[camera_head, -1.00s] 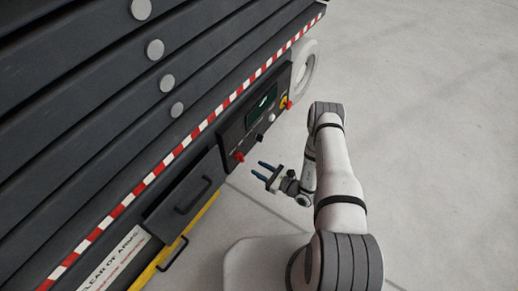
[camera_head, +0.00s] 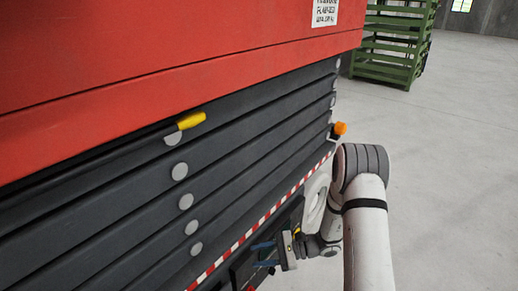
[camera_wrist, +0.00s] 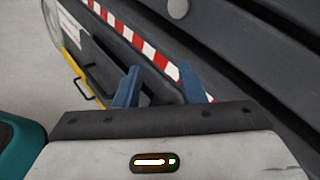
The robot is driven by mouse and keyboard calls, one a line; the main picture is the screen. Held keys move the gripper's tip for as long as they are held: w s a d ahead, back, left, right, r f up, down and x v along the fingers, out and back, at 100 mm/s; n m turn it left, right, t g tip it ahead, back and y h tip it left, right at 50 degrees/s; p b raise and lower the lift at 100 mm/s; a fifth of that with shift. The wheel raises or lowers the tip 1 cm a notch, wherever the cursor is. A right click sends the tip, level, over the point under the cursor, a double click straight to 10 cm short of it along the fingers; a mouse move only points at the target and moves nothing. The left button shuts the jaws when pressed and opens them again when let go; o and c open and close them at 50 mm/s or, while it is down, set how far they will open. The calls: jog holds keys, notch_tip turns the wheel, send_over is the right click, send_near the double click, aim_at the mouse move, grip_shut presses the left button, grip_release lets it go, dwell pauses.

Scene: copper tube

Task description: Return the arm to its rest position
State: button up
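My gripper (camera_head: 264,254) is in front of the machine's dark control panel (camera_head: 242,268), near the lower middle of the head view. Its two blue fingers are apart with nothing between them. In the wrist view my gripper (camera_wrist: 160,88) shows the same spread fingers, with the red-and-white striped edge (camera_wrist: 150,50) and dark machine side behind them. My arm is bent, with its elbow at the right of the head view. The panel is partly hidden by my gripper and arm.
The large machine has a red upper body (camera_head: 170,70) and dark ribbed sides (camera_head: 90,225). A yellow-handled lever (camera_head: 190,121) and an orange lamp (camera_head: 340,129) stick out. A green rack (camera_head: 392,45) stands at the back right. The grey floor (camera_head: 450,170) at right is clear.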

jog(key=s+d+r+n+t+h+p, duration=0.1)
jog(key=s+d+r+n+h+p, duration=0.3)
jog(key=r, duration=1)
jog(key=s+d+r+n+t+h+p, duration=0.1)
jog(key=s+d+r+n+h+p, duration=0.3)
jog(key=s+r+p, duration=0.4)
jog(key=s+d+r+n+t+h+p, duration=0.1)
jog(key=s+d+r+n+h+p, duration=0.4)
jog(key=r, duration=1.6)
jog(key=s+d+h+p, duration=0.1)
jog(key=s+h, duration=0.1)
jog(key=s, duration=0.1)
jog(key=shift+d+r+t+h+p, duration=0.25)
jog(key=shift+t+h+p, duration=0.1)
jog(key=shift+t+h, duration=0.05)
